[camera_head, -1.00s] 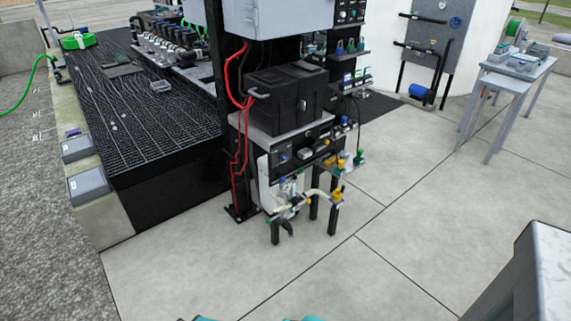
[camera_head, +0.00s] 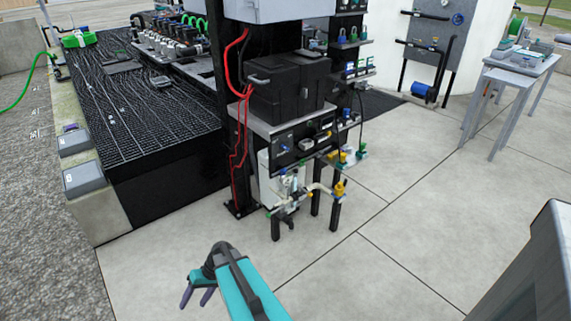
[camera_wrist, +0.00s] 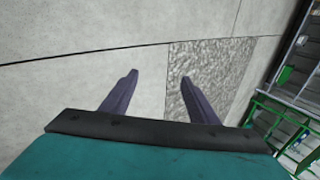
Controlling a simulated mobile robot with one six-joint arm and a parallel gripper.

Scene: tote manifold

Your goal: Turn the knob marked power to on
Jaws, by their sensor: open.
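No knob marked power can be made out; the labels are too small to read. A dark control panel (camera_head: 290,150) with small fittings sits below the black boxes on the stand. A grey cabinet (camera_head: 278,9) hangs above, its top cut off by the picture edge. My gripper (camera_head: 196,301) is in the lower middle of the head view, pointing down, well in front of and apart from the stand. In the wrist view my gripper (camera_wrist: 158,82) shows two separated dark fingers with nothing between them, over bare concrete.
Pipes with yellow and blue valves (camera_head: 310,192) stick out low in front of the stand. Red cables (camera_head: 238,110) run down its post. Black grating (camera_head: 140,100) lies left, a grey table (camera_head: 510,75) stands right. The concrete floor between is clear.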

